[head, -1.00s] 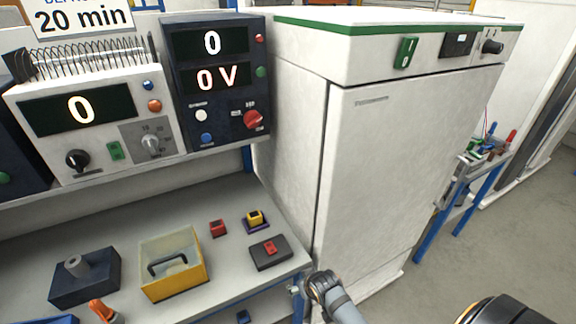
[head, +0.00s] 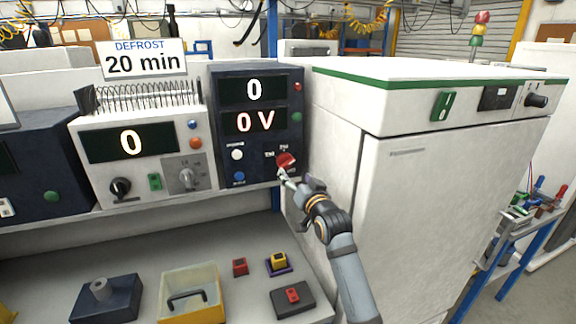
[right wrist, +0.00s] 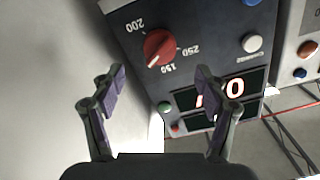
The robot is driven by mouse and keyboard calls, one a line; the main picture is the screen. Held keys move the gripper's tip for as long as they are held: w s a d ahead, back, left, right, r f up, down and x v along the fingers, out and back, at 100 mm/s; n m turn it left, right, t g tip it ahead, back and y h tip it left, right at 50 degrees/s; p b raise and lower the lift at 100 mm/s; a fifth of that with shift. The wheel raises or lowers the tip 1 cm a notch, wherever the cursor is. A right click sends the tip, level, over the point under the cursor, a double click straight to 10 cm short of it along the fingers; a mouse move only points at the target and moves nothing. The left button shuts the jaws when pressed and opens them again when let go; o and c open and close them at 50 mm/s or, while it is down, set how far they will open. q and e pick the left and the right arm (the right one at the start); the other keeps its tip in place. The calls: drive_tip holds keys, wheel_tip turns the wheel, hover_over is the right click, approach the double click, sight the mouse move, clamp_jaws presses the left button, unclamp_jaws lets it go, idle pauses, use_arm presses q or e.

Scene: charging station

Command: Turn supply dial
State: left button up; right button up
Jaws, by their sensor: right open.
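The supply unit (head: 228,120) is a dark box on the shelf, its displays reading 0 and 0 V. Its red dial (head: 286,160) sits at the lower right of its face. In the right wrist view the red dial (right wrist: 159,47) shows upside down, with marks 150, 200 and 250 around it and a pale pointer line. My right gripper (head: 284,177) is in front of the panel, just below the dial in the head view. In the right wrist view its fingers (right wrist: 158,75) are open and empty, with the dial beyond the tips, not between the pads. My left gripper is not in view.
A white unit with a black knob (head: 120,188) and a coil stands to the left. A white cabinet (head: 450,200) stands close on the right of my right arm. On the bench below are a yellow bin (head: 190,308) and small red and yellow blocks.

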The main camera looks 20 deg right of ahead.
sight(288, 166)
drive_tip(key=w+p, duration=0.1)
drive_tip(key=w, duration=0.6)
drive_tip(key=shift+w+a+p, duration=0.15)
drive_tip(key=shift+w+p, duration=0.15)
drive_tip(key=shift+w, duration=0.05)
drive_tip(key=shift+f, duration=0.1)
drive_tip(key=c, duration=1.1)
